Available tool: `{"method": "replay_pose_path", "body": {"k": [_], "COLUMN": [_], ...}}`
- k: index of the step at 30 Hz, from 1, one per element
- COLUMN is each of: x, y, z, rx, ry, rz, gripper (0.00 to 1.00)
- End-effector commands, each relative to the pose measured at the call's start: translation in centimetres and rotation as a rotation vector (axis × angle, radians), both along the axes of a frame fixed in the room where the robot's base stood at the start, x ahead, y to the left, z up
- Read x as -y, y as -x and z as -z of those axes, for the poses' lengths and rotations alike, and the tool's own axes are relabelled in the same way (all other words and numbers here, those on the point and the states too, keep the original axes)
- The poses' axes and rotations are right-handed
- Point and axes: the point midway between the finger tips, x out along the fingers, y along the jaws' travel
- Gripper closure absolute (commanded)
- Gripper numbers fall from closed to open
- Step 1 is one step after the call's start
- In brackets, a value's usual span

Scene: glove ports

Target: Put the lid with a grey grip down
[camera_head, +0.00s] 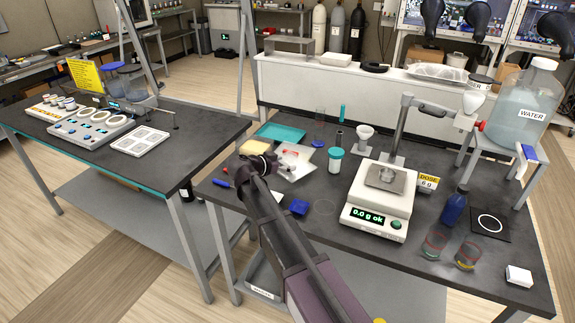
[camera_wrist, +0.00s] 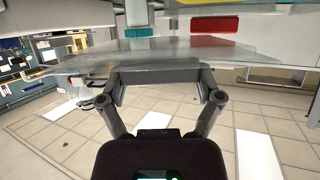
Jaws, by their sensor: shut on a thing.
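My gripper (camera_head: 266,167) is over the left part of the right bench, and its fingers are partly hidden by my arm. The wrist view appears upside down. In it my gripper (camera_wrist: 157,78) is shut on the grey grip (camera_wrist: 158,71) of a clear, flat lid (camera_wrist: 165,50). In the head view a pale see-through sheet (camera_head: 295,154) with red showing at it lies just beyond my gripper and seems to be this lid. Whether the lid touches anything below cannot be told.
Near my gripper are a yellowish block (camera_head: 254,147), a teal tray (camera_head: 280,133), a blue item (camera_head: 299,206) and a teal-capped jar (camera_head: 335,160).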

Motion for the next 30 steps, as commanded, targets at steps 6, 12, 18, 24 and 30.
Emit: {"method": "replay_pose_path", "body": {"k": [6,12,18,24,30], "x": [0.01,0.02,0.02,0.04,0.05], "y": [-0.01,-0.01,-0.01,-0.01,-0.01], "z": [0.55,0.67,0.66,0.64,0.26], "rx": [0.0,0.0,0.0,0.0,0.0], "ry": [0.0,0.0,0.0,0.0,0.0], "rz": [0.0,0.0,0.0,0.0,0.001], "gripper": [0.61,0.0,0.0,0.0,0.0]}}
